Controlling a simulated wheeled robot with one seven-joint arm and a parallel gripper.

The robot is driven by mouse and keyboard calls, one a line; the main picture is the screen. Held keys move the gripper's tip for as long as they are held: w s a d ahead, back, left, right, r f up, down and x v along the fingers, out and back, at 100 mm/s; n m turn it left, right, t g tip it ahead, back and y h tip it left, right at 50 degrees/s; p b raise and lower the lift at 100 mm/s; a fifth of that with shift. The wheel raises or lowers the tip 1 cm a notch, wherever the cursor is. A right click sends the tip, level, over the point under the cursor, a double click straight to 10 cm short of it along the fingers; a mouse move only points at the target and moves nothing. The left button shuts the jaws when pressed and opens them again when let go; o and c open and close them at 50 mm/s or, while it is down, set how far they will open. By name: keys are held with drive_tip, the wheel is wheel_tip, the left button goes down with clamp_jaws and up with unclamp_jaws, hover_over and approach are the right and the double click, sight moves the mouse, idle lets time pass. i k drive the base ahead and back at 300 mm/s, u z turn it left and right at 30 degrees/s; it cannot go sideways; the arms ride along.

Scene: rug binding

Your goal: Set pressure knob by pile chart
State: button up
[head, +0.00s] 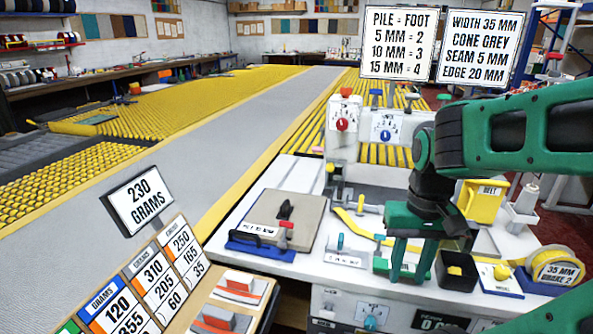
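The pile chart (397,42) hangs at the top and reads PILE = FOOT, 5 MM = 2, 10 MM = 3, 15 MM = 4. Below it, the white machine head carries a red knob (342,124) and a blue knob (386,134), each on a white dial plate. A teal knob (370,322) sits low on the bench's front panel. The dial markings are too small to read, and I cannot tell which knob is the pressure knob. My gripper (412,268) points down over the bench, its two green fingers apart and nothing visible between them. It is away from all the knobs.
A second sign (480,47) reads WIDTH 35 MM, CONE GREY, SEAM 5 MM, EDGE 20 MM. A grams sign (140,200) reads 230. A clamped sample board (282,215), yellow bin (482,200), small black bin (456,270) and tape roll (556,268) crowd the bench.

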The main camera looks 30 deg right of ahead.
sight(346, 91)
drive_tip(key=z, duration=1.3)
drive_tip(key=k, duration=0.5)
drive_tip(key=u, duration=0.5)
drive_tip(key=i, duration=0.35)
